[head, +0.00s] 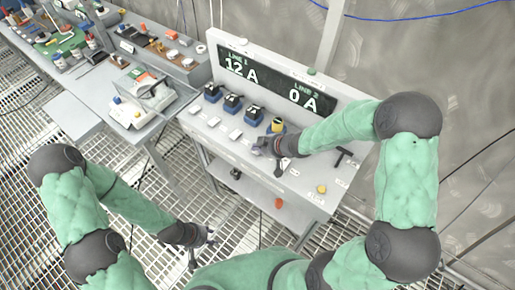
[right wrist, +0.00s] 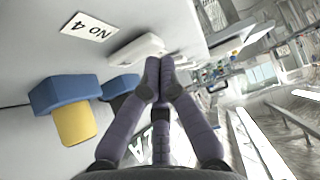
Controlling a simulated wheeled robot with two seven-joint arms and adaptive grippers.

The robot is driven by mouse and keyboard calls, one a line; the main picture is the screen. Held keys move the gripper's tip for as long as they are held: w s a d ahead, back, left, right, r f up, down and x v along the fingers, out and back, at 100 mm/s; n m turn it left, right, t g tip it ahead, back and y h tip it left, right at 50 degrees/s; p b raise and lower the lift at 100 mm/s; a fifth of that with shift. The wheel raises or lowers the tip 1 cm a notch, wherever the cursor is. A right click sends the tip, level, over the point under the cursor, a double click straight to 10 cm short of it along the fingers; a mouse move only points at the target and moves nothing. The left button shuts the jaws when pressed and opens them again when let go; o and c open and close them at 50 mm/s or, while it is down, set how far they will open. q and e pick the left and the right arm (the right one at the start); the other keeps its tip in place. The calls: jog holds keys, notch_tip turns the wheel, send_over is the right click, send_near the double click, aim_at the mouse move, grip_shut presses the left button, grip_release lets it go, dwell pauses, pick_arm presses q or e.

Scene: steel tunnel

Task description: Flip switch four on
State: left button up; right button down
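The grey console (head: 190,125) carries a row of blue-and-dark blocks; the rightmost block (head: 277,126) shows yellow. In the right wrist view this blue block has a yellow face (right wrist: 76,126). A white label reading "NO 4" (right wrist: 88,26) lies beside a raised white piece (right wrist: 138,50). My right gripper (head: 261,147) is low over the console front, near the yellow block. In the right wrist view its fingertips (right wrist: 166,64) are together, with nothing visible between them, close to the white piece; contact is unclear. My left gripper (head: 203,250) is open and empty, over the floor grating.
A display (head: 270,85) on the console reads Line 1 12 A and Line 2 0 A. A yellow button (head: 321,188) sits at the console's front right. Cluttered benches (head: 75,95) stand to the left. Grating floor (head: 190,190) lies in front of the console.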

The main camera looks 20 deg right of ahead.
jog(key=shift+s+a+f+b, duration=0.15)
jog(key=shift+f+b, duration=0.25)
jog(key=shift+b, duration=0.75)
jog(key=shift+r, duration=0.15)
pick_arm(q)
notch_tip(320, 180, down, 3)
jog(key=shift+s+a+r, duration=0.1)
jog(key=shift+a+r, duration=0.05)
jog(key=shift+r, duration=0.05)
jog(key=shift+r+p, duration=0.1)
jog(key=shift+p, duration=0.25)
pick_arm(e)
jog(key=shift+w+d+r+p, duration=0.2)
jog(key=shift+w+d+p, duration=0.05)
jog(key=shift+d+p, duration=0.1)
pick_arm(q)
jog(key=shift+r+p, duration=0.5)
jog(key=shift+r, duration=0.35)
pick_arm(e)
jog(key=shift+w+d+r, duration=0.1)
jog(key=shift+w+d, duration=0.2)
